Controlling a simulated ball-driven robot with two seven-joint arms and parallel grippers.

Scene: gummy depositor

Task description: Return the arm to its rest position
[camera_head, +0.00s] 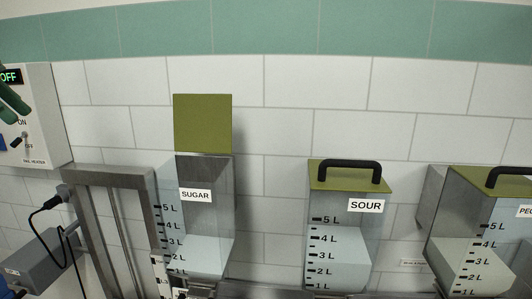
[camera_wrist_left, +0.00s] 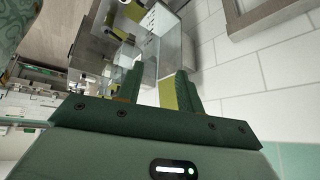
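My left gripper (camera_head: 14,103) shows only in part at the left edge of the head view, as dark green pieces in front of the heater panel. In the left wrist view its two green fingers (camera_wrist_left: 156,84) stand apart. An olive strip (camera_wrist_left: 168,94) shows between them, close to one finger; I cannot tell its distance, but nothing looks clamped. The sugar container (camera_head: 206,225) has its olive lid (camera_head: 203,123) raised upright, with the gripper well to its left. My right gripper is in neither view.
The heater panel (camera_head: 40,135) hangs on the tiled wall at the left. A metal frame (camera_head: 108,174) and a grey box with a cable (camera_head: 45,262) stand below it. The sour container (camera_head: 345,225) and another container (camera_head: 470,225) have closed, handled lids. The upper wall is clear.

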